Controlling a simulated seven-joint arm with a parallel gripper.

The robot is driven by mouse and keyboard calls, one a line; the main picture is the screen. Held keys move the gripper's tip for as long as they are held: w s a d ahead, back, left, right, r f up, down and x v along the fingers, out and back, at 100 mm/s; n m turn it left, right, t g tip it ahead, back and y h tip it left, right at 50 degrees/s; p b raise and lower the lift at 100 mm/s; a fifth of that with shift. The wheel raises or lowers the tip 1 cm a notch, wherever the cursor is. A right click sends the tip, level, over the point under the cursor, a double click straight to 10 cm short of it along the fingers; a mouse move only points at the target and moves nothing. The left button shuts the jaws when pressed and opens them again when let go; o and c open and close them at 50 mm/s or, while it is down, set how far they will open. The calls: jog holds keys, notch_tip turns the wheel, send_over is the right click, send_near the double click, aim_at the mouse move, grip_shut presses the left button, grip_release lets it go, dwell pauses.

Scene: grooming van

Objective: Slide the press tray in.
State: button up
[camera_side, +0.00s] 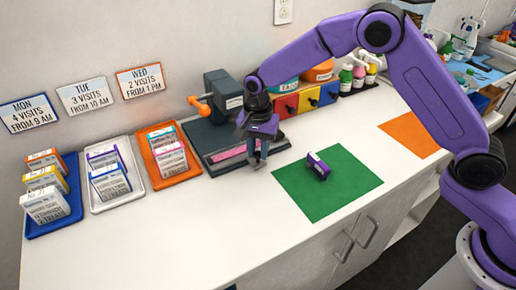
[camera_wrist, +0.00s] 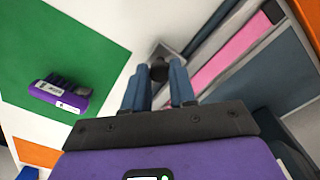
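The press (camera_side: 223,92) is a dark grey machine with an orange handle against the wall. Its flat tray (camera_side: 215,165), dark with a pink strip (camera_side: 229,153), extends out in front of it. The pink strip also shows in the wrist view (camera_wrist: 228,58). My gripper (camera_side: 259,162) points down at the tray's right front end. In the wrist view its two blue-grey fingers (camera_wrist: 158,72) are apart, with a dark round knob (camera_wrist: 159,71) on a small grey plate showing between their tips. I cannot tell whether the fingers touch the knob.
A green mat (camera_side: 325,195) with a purple brush-like item (camera_side: 318,166) lies to the right. Blue (camera_side: 72,214), white (camera_side: 136,188) and orange (camera_side: 193,170) trays of boxes stand left. Coloured drawers (camera_side: 307,100) and bottles are behind. The front counter is clear.

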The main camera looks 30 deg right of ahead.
grip_shut()
jog(key=shift+w, duration=3.4)
jog(key=o, duration=0.6)
grip_release()
jog(key=shift+r, duration=0.1)
notch_tip(320, 180, up, 17)
jog(key=shift+r, duration=0.2)
